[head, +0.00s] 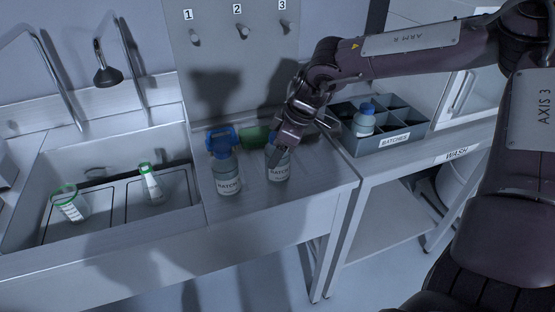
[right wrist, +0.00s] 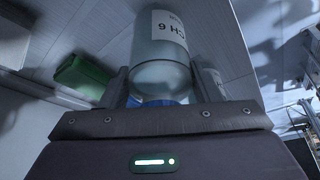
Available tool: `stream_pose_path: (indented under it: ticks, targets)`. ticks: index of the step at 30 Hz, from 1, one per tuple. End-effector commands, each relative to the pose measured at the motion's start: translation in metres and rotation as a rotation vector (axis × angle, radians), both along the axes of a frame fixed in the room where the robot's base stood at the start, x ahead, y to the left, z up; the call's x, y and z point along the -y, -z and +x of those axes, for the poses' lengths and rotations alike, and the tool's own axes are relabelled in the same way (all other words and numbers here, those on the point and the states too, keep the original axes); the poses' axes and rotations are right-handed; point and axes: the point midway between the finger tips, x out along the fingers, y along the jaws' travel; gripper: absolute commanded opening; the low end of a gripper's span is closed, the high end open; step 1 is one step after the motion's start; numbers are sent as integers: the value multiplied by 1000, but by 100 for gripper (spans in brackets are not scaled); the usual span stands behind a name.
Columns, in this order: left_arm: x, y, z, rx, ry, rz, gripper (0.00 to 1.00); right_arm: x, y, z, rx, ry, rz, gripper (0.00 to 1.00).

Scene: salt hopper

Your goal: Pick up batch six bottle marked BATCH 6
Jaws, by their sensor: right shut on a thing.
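The bottle marked BATCH 6 (head: 279,172) is a clear grey bottle with a white label. In the right wrist view the bottle (right wrist: 160,60) shows "CH 6" on its label, with its blue cap towards my palm. My right gripper (head: 279,153) reaches down from above and is shut on it near the top. The bottle looks upright over the steel counter; I cannot tell whether its base touches. A second bottle (head: 228,178) with a blue top and a BATCH label stands to its left. My left gripper is not in view.
A green object (head: 254,137) lies behind the two bottles. A grey divided crate marked BATCHES (head: 392,146) stands at right, holding another blue-capped bottle (head: 364,122). The sink (head: 120,222) at left holds two green-rimmed vessels. The counter's front right is clear.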

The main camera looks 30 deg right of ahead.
Motion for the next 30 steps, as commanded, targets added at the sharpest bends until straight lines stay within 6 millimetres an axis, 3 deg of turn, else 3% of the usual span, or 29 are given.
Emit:
stream_pose_path:
  ticks: [11, 16, 20, 30]
  targets:
    - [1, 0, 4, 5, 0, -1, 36, 0, -4, 1, 4, 0, 0, 25]
    - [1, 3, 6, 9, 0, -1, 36, 0, -20, 2, 7, -1, 0, 25]
    - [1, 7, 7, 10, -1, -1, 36, 0, -48, 3, 11, -1, 0, 25]
    - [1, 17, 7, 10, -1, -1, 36, 0, -147, 1, 8, 2, -2, 25]
